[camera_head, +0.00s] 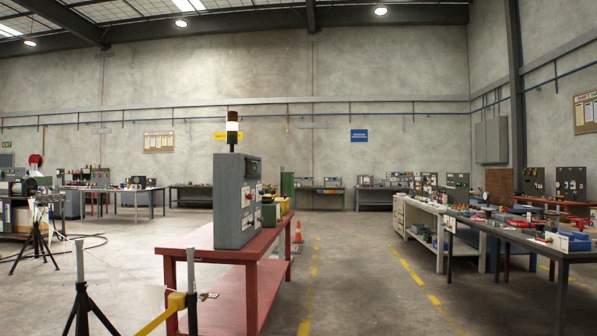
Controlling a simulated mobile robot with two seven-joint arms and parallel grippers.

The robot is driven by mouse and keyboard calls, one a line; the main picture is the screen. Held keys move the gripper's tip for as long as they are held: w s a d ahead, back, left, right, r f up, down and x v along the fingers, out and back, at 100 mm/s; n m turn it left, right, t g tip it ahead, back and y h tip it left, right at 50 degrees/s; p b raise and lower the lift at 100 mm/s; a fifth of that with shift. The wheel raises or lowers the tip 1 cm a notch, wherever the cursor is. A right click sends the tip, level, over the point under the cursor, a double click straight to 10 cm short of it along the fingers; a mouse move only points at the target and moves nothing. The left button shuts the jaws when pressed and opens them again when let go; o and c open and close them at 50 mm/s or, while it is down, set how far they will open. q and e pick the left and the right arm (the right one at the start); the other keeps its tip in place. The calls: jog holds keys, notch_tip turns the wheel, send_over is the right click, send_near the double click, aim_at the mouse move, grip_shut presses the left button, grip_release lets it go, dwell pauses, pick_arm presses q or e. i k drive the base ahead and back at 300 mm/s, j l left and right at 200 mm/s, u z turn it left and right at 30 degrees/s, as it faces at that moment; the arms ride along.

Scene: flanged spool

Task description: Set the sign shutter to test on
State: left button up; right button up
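I cannot pick out a sign shutter or a "test on" marking in this view. A grey control cabinet (234,205) stands upright on a red table (222,255) left of centre. Its front, with small red and pale controls (252,192), faces right and shows at a steep angle, too small to read. A stack light (232,129) with a white band stands on top. Neither of my grippers is in view.
Black-footed barrier posts (80,275) with a yellow bar (161,315) stand at front left. An orange cone (298,232) is behind the red table. Workbenches (510,240) line the right. The floor aisle (360,285) with yellow dashes is clear.

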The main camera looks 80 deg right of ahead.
aim_at(249, 163)
jog(key=z, duration=2.2)
jog(key=i+l+z, duration=0.25)
jog(key=i, duration=0.7)
jog(key=i+z, duration=0.25)
jog(key=i, duration=0.7)
jog(key=i+l+u, duration=0.15)
jog(key=i, duration=0.55)
jog(key=i+l+u, duration=0.15)
jog(key=i, duration=0.6)
